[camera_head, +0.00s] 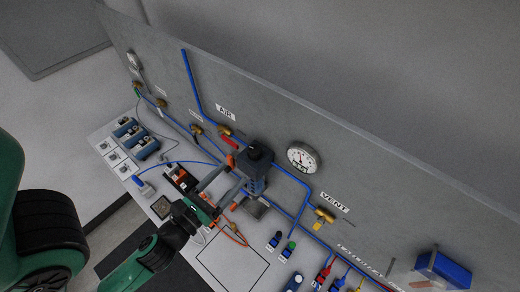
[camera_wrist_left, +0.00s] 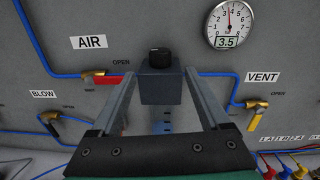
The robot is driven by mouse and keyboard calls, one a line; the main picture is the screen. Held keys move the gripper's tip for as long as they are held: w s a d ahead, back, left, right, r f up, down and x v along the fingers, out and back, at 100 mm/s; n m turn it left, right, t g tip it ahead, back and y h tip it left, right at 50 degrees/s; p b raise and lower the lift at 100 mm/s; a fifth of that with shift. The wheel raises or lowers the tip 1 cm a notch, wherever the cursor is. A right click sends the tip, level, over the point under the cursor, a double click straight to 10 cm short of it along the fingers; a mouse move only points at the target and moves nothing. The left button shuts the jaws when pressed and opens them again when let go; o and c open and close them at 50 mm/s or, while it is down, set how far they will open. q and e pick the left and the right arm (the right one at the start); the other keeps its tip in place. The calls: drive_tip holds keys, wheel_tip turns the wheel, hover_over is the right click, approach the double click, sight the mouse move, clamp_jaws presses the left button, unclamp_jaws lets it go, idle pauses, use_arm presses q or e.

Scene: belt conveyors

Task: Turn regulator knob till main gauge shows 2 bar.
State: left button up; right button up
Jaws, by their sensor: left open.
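The regulator is a dark grey block (camera_wrist_left: 160,88) with a black round knob (camera_wrist_left: 160,57) on top. In the head view the knob (camera_head: 255,152) stands out from the grey panel at the centre. The round white main gauge (camera_wrist_left: 230,24) has a red needle and a digital readout of 3.5; it also shows in the head view (camera_head: 303,157), right of the knob. My left gripper (camera_head: 236,174) is open at the regulator. In the left wrist view its two fingers (camera_wrist_left: 159,74) lie either side of the block, below the knob. My right gripper is not in view.
Blue pipes run along the panel. An AIR valve with a red handle (camera_wrist_left: 105,79) sits left of the regulator, a VENT valve with a yellow handle (camera_wrist_left: 254,120) right of it.

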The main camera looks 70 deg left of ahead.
sight(250, 155)
use_arm(q)
drive_tip(key=p+x, duration=0.6)
drive_tip(key=x, duration=0.4)
drive_tip(key=shift+w+a+r, duration=0.15)
drive_tip(key=shift+w+a, duration=0.05)
drive_tip(key=shift+w, duration=0.1)
drive_tip(key=shift+w+a, duration=0.2)
drive_tip(key=shift+w, duration=0.05)
